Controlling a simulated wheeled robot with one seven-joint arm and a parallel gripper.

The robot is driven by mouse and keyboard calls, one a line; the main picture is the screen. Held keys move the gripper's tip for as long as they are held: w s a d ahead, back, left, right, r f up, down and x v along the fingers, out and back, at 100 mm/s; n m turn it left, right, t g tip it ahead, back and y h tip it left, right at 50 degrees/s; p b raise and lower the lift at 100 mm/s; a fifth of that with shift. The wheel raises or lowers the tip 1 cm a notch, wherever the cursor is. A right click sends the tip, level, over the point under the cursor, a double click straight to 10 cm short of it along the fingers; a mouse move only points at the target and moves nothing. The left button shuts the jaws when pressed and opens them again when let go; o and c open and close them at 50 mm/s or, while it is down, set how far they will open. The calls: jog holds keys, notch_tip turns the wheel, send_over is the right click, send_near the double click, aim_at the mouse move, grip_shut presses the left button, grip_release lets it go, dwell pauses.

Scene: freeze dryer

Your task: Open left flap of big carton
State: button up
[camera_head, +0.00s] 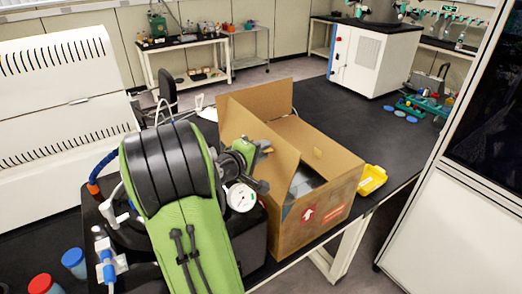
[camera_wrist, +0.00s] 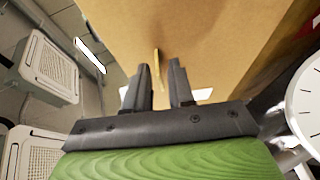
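The big brown carton (camera_head: 322,207) stands on the black bench with its top partly open. A tall flap (camera_head: 258,101) stands up at its back left. Another raised flap (camera_head: 277,148) is on the left side, by my gripper (camera_head: 262,150). In the wrist view, the two dark fingers of my gripper (camera_wrist: 161,85) are parted. A thin cardboard edge (camera_wrist: 157,80) shows between them, with a gap on each side. Brown carton board (camera_wrist: 205,45) fills the view beyond. My arm hides the carton's lower left side.
A yellow tray (camera_head: 372,179) lies right of the carton. A white round dial (camera_head: 240,197) is close by my gripper. Red (camera_head: 44,284) and blue (camera_head: 74,262) lids are at the lower left.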

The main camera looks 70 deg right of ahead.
grip_shut()
dwell(1.2)
